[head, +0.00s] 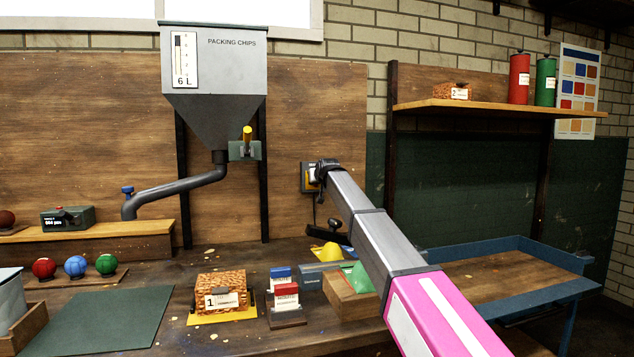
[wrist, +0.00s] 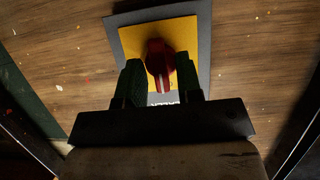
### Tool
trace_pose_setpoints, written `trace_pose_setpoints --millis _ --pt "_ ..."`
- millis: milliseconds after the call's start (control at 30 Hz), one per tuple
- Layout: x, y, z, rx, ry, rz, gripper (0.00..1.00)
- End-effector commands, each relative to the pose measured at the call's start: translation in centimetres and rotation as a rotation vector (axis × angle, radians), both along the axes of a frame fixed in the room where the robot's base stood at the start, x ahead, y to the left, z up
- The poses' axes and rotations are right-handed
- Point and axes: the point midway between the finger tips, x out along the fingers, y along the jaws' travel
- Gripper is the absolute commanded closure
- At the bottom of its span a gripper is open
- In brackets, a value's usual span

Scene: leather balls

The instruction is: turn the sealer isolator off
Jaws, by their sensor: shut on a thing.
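The sealer isolator (head: 308,177) is a small dark box with a yellow face on the wooden back wall, mostly hidden behind my gripper (head: 322,172) in the head view. In the wrist view the isolator's yellow plate (wrist: 129,42) sits on a grey backing and carries a red rotary handle (wrist: 160,62). My gripper (wrist: 160,82) is shut on the red handle, with one dark green finger on each side of it. Lettering below the handle is partly hidden, and I cannot read the switch position.
A grey packing chips hopper (head: 214,75) with a pipe stands left of the isolator. A blue-edged tray table (head: 500,278) stands right.

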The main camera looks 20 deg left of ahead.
Motion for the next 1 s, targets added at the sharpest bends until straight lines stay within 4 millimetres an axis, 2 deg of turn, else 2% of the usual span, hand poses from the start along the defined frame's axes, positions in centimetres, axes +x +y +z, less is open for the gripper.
trace_pose_setpoints --millis 467,667,1000 --pt "-0.4 -0.3 0.2 0.0 0.0 0.0 0.6" --pt "-2.4 -1.4 0.9 0.0 0.0 0.0 0.6" --pt "-7.3 -4.4 3.3 0.0 0.0 0.0 0.6"
